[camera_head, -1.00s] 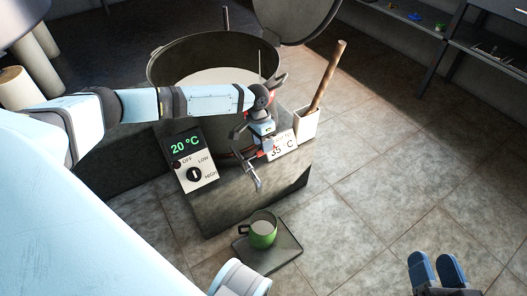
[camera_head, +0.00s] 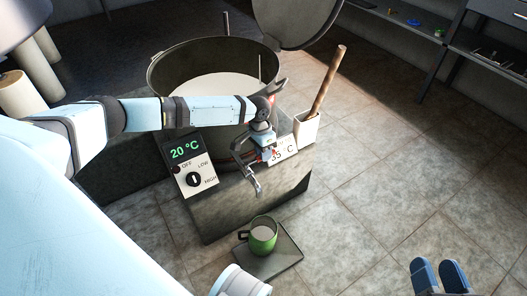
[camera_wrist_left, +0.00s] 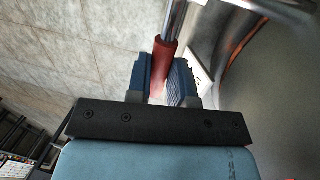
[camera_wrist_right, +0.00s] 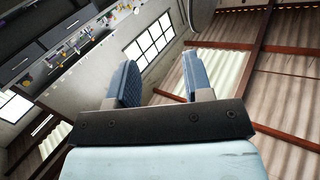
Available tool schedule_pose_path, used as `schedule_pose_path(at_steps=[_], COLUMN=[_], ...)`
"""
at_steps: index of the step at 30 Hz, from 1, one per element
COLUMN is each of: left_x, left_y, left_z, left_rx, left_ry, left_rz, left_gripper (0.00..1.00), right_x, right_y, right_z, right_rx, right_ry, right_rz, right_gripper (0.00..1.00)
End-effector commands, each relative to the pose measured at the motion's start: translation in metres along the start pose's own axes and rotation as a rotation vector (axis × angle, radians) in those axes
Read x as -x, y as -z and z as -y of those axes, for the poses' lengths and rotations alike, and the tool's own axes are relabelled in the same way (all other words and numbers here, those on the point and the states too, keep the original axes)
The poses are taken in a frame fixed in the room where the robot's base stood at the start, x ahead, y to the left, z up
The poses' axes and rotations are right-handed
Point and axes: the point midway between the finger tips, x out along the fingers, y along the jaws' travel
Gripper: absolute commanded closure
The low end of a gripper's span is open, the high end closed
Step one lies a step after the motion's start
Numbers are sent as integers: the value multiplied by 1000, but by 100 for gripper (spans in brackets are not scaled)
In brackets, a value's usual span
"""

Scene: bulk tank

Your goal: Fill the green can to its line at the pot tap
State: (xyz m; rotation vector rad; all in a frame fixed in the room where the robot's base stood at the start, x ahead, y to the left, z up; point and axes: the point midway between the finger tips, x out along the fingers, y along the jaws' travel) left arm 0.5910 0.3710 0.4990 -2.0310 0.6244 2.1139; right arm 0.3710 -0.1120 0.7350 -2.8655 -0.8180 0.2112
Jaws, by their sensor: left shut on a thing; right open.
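The green can (camera_head: 263,238) stands upright on a dark square plate (camera_head: 283,262) on the floor, below the tap spout, with pale liquid in it. The metal tap (camera_head: 250,178) sticks out from the front of the big pot (camera_head: 165,68). My left gripper (camera_head: 268,148) is at the tap. In the left wrist view it (camera_wrist_left: 165,82) is shut on the red tap handle (camera_wrist_left: 162,62). Whether liquid is running and where the can's line lies cannot be made out. My right gripper (camera_head: 438,275) is open and empty at the lower right, also in the right wrist view (camera_wrist_right: 160,85).
The pot holds pale liquid and its lid (camera_head: 296,18) is raised. A control box (camera_head: 192,165) reads 20 °C. A white holder (camera_head: 306,130) with a wooden-handled tool (camera_head: 328,80) and a 35 °C card (camera_head: 284,150) are beside the tap. The floor at right is clear.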

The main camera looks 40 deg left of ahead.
Motion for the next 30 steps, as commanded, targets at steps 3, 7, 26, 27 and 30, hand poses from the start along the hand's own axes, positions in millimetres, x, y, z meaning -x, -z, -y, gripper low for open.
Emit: schedule_pose_path(at_steps=[3,7,26,27,30], left_x=[8,9,-4,-4,-4], left_y=[2,2,-3,-3,-3], left_z=[-4,-7,-24,-24,-24], left_rx=[-26,-69,-351,-351,-350], left_ry=[-1,-1,0,0,0], left_rz=[4,13,68,68,68], left_gripper=[100,100,100,100,75], right_x=[4,9,17,17,17], right_y=[29,62,58,58,58], right_z=[6,10,-4,-4,-4], right_rx=[-10,-13,11,11,11], right_ry=[-9,-21,-113,-113,-113], right_rz=[-73,-173,-114,-114,-114], right_gripper=[54,54,54,54,54])
